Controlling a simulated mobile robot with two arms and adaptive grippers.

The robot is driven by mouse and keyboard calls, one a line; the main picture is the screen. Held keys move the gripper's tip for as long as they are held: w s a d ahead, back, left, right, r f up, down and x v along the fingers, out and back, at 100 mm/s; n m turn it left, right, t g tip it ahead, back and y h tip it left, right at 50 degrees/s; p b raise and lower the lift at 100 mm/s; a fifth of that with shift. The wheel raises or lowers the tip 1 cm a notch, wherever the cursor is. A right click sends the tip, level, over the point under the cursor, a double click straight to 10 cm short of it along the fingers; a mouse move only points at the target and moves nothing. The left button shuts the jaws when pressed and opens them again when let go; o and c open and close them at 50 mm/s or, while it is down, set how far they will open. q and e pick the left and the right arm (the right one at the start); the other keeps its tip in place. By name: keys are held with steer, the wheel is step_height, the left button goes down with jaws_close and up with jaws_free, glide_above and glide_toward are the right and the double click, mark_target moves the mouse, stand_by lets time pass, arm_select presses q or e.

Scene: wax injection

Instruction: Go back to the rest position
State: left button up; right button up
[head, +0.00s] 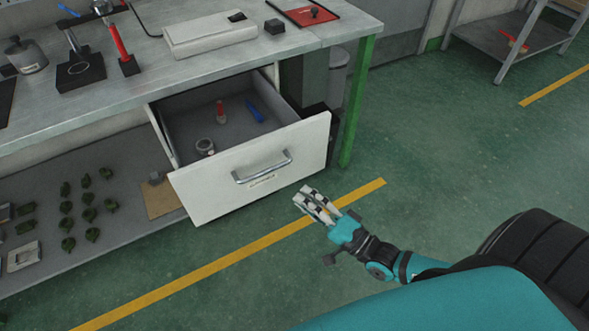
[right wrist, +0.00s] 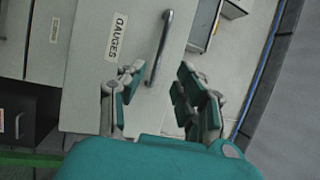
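My right gripper (head: 315,204) is in front of the open drawer, a little below and to the right of its handle, apart from it in the head view. In the right wrist view its fingers (right wrist: 158,100) are spread with nothing between them. The white drawer (head: 215,193) is pulled out under the workbench; its handle (head: 262,168) is bare. In the right wrist view the drawer front (right wrist: 85,60) carries a label reading GAUGES. My left gripper is in neither view.
The drawer holds a ring-shaped metal part (head: 205,146), a red-topped item (head: 220,111) and a blue item (head: 255,111). The workbench (head: 150,85) carries several tools. Its green leg (head: 357,105) stands right of the drawer. Green floor (head: 450,150) is clear to the right.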

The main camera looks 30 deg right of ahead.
steer(key=s+f+n+g+h, duration=0.3)
steer(key=s+f+n+g, duration=0.15)
steer(key=f, duration=0.95)
steer(key=s+f+n+g+h, duration=0.3)
steer(key=f+n+g, duration=0.3)
steer(key=f, duration=0.8)
steer(key=s+a+f+n+g+h, duration=0.15)
steer(key=s+f+n+g, duration=0.3)
steer(key=s+f, duration=0.5)
arm_select(q)
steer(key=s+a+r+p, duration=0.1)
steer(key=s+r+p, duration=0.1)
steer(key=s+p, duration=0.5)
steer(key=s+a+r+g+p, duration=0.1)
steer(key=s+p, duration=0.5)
steer(key=p, duration=0.1)
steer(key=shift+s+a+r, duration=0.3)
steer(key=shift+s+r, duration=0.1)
arm_select(e)
steer(key=s+d+r+g, duration=0.1)
steer(key=s+r, duration=0.1)
steer(key=s, duration=0.6)
steer(key=s+d+r+g, duration=0.1)
steer(key=s+r, duration=0.2)
steer(key=s, duration=0.5)
steer(key=shift+d+h, duration=0.35)
steer(key=shift+h, duration=0.1)
